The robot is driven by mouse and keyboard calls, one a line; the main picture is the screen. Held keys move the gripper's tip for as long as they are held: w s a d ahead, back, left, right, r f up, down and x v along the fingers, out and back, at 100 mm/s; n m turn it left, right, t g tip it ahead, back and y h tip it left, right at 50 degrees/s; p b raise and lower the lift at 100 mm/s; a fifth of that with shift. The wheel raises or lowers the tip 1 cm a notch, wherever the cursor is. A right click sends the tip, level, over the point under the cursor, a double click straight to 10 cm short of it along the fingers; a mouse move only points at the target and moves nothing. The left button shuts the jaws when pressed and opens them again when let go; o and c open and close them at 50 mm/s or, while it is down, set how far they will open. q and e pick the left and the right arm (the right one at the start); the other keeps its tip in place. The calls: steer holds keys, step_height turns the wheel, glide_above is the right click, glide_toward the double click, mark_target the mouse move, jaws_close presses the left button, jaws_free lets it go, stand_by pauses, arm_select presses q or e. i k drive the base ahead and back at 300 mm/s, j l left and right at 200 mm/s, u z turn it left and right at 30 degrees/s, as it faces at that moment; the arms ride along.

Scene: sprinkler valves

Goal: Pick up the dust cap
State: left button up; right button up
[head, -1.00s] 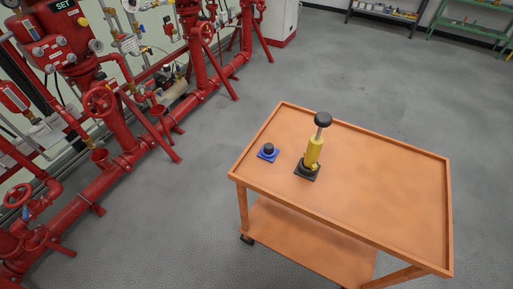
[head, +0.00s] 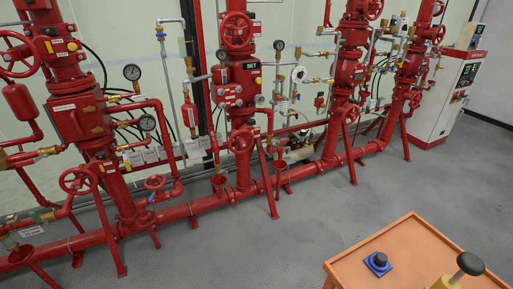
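The likely dust cap is a small black round piece (head: 380,259) on a blue square base (head: 378,265). Neither of my grippers is in view.
Red sprinkler valves and pipes (head: 250,110) with gauges and handwheels line the wall. A red and white cabinet (head: 455,100) stands at the far right. Grey floor (head: 290,240) lies clear between the pipes and the cart.

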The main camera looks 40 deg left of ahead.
mark_target(380, 258)
steer(key=u, duration=3.75)
steer(key=z, duration=0.9)
steer(key=k+z, duration=0.1)
steer(key=z, duration=1.3)
steer(key=l+z, duration=0.1)
steer(key=z, duration=0.85)
steer(key=l+z, duration=0.1)
steer(key=z, duration=0.35)
steer(key=i+j+z, duration=0.1)
steer(key=j+z, duration=0.8)
steer(key=i+l, duration=0.05)
steer(key=l, duration=0.05)
